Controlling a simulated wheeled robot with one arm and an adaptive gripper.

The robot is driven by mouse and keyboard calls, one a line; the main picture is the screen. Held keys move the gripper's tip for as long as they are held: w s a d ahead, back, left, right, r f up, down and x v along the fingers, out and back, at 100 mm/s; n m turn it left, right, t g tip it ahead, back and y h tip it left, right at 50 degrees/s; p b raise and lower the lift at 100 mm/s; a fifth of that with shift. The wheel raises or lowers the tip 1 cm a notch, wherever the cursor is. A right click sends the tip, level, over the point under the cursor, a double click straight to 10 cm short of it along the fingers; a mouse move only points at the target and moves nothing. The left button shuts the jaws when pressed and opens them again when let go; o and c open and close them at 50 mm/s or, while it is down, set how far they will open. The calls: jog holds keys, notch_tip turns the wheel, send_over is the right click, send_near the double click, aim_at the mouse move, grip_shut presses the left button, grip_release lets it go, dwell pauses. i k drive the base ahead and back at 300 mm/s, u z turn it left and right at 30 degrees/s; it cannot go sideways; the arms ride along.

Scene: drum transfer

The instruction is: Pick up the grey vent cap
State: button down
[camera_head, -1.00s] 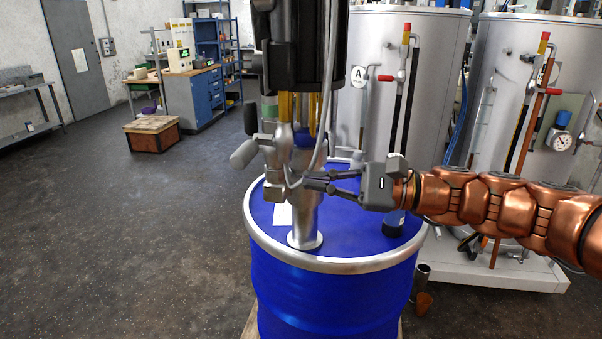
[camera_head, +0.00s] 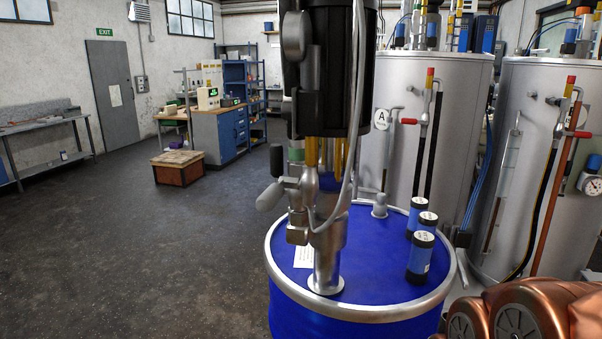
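A small grey fitting (camera_head: 380,204), which looks like the vent cap, stands upright at the back of the blue drum's lid (camera_head: 378,254). It has a narrow knob above a wider base and sits just right of the pump. Nothing touches its visible side. My gripper is out of view. Only copper links of my arm show at the lower right corner, so I cannot see whether the gripper is open or holds anything.
A tall pump (camera_head: 328,240) with a black motor (camera_head: 335,75) rises from the drum lid, left of the cap. Three blue-and-black cylinders, one nearest at the front (camera_head: 420,258), stand on the lid's right side. Silver tanks (camera_head: 440,130) stand close behind. The floor at left is open.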

aim_at(381, 204)
jog(key=k, duration=1)
jog(key=z, duration=1.5)
jog(key=i, duration=4.4)
jog(key=u, duration=2.65)
